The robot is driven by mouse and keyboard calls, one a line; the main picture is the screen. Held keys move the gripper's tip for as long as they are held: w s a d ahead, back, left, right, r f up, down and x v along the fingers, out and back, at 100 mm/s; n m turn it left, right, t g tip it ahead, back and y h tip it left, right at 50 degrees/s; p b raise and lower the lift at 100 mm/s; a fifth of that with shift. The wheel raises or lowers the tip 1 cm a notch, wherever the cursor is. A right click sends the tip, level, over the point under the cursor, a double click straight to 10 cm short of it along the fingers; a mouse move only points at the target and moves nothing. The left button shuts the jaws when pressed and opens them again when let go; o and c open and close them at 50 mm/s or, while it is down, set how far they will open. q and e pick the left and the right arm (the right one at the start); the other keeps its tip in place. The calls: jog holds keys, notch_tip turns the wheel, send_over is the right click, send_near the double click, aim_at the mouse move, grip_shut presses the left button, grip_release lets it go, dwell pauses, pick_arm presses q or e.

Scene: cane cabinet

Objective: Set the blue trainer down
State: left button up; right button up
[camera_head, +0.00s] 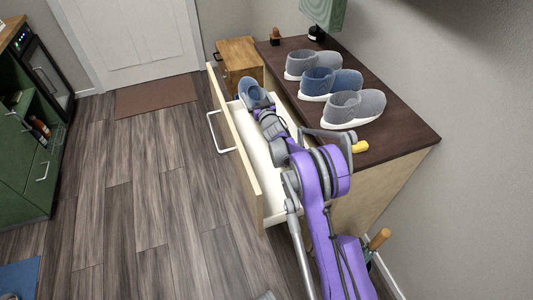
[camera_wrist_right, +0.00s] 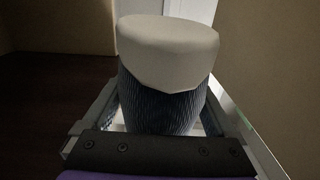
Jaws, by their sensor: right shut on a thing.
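A blue trainer (camera_head: 250,92) with a pale sole is at the far end of the open drawer (camera_head: 256,152). My right gripper (camera_head: 261,107) is shut on it, reaching in over the drawer. In the right wrist view, the trainer (camera_wrist_right: 165,85) fills the space between the fingers, pale end up and dark ribbed fabric below. I cannot tell whether it touches the drawer floor. A second blue trainer (camera_head: 329,83) stands on the cabinet top between two grey trainers. My left gripper is not in view.
The dark cabinet top (camera_head: 403,132) holds a grey trainer (camera_head: 313,64) behind, another grey trainer (camera_head: 353,108) in front, a yellow object (camera_head: 360,147) and a green-shaded lamp (camera_head: 325,14). The drawer's near part looks empty. A wooden stand (camera_head: 239,57) is beyond the drawer.

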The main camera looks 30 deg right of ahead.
notch_tip(320, 180, down, 10)
jog(key=b, duration=0.1)
jog(key=shift+b, duration=0.35)
jog(key=shift+f+b, duration=0.55)
jog(key=shift+f, duration=0.1)
jog(key=o, duration=1.4)
jog(key=shift+r, duration=0.15)
jog(key=v, duration=0.4)
jog(key=p+v, duration=0.1)
jog(key=v, duration=0.3)
jog(key=r+v, duration=0.1)
jog(key=v, duration=0.3)
jog(key=shift+p, duration=0.4)
